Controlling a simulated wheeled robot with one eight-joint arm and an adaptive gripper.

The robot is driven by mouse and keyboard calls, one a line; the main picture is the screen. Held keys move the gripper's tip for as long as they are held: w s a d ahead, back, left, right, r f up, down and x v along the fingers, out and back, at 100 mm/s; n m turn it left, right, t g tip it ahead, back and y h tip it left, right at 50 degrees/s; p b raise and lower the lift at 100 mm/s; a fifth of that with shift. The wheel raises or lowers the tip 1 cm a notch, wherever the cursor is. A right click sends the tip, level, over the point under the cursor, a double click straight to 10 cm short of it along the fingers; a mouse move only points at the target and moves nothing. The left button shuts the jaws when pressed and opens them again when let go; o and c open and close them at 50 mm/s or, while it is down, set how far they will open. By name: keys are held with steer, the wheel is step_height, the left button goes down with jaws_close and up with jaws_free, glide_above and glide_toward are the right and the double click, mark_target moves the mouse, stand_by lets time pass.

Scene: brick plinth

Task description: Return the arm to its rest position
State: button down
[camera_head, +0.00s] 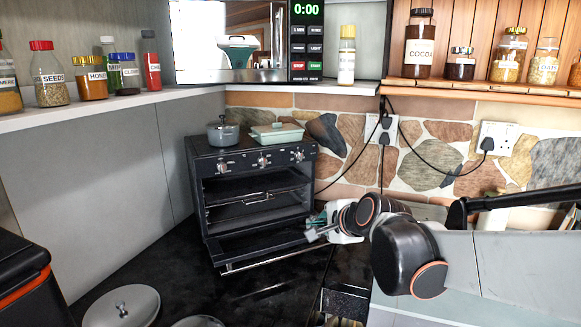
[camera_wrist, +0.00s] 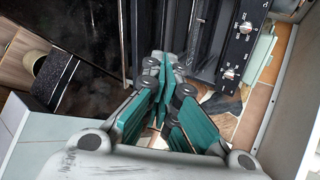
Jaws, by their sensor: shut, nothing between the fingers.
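My gripper (camera_head: 318,228) is at the front right of the black oven (camera_head: 254,162), close to the outer end of its lowered door. In the wrist view my gripper's teal-padded fingers (camera_wrist: 163,68) are closed together with nothing between them. The oven, with its knobs (camera_wrist: 231,72), lies just beyond the fingertips there. I cannot tell whether the fingertips touch the oven door. My arm (camera_head: 368,215) reaches in from the right side of the head view.
The oven door (camera_head: 262,242) hangs open. A pot (camera_head: 222,133) and a green dish (camera_head: 277,134) stand on the oven. Pot lids (camera_head: 121,306) lie on the black surface at front left. Cables hang from the wall sockets (camera_head: 497,137). Jars line the shelves above.

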steer(key=s+d+f+n+g+h, duration=0.1)
steer(key=s+d+n, duration=0.3)
steer(key=s, duration=0.5)
steer(key=s+d+f+n+g+h, duration=0.1)
steer(key=s+d+f+n+h, duration=0.1)
steer(key=s+n, duration=0.4)
steer(key=s+d+f+n+g+h, duration=0.1)
steer(key=s+d+f+n, duration=0.3)
steer(key=s, duration=0.9)
steer(key=d+n, duration=0.1)
steer(key=d, duration=0.2)
steer(key=shift+s+g+h, duration=0.2)
steer(key=shift+g+h, duration=0.1)
